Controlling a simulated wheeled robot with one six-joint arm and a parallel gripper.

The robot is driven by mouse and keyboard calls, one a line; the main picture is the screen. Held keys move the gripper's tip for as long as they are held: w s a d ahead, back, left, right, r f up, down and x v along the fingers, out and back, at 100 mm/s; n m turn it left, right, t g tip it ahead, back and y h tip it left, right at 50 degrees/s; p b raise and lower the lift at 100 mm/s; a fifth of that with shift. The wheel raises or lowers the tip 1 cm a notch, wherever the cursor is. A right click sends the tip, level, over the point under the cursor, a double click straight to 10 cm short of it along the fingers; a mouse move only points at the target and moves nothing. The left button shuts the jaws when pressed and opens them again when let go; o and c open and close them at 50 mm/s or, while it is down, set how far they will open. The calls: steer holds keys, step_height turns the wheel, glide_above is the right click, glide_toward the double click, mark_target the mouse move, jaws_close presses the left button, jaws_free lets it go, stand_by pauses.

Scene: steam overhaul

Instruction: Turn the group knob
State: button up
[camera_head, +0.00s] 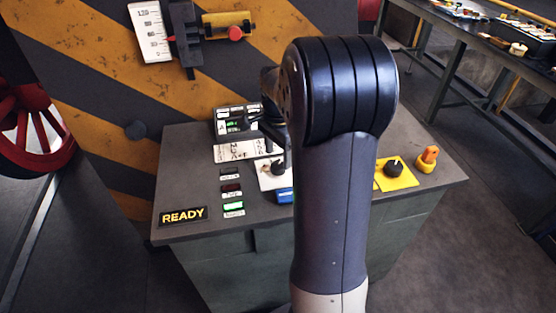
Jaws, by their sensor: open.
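A dark knob (277,169) sits on a white plate (267,182) in the middle of the grey console, partly hidden by my arm. A second black knob (394,167) stands on a yellow plate (402,180) at the right of the console. I cannot read which of the two is the group knob. My gripper (280,157) is open, just above or at the knob on the white plate. My arm hides part of it, and I cannot tell whether it touches the knob.
The grey console (181,160) also carries a small display unit (236,122), a lettered white strip (240,151), a READY sign (183,216), a lit green indicator (234,206) and an orange control (428,157). A red wheel (64,140) is at the left.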

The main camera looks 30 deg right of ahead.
mark_target(278, 165)
steer(key=shift+f, duration=1.5)
steer(key=c, duration=1)
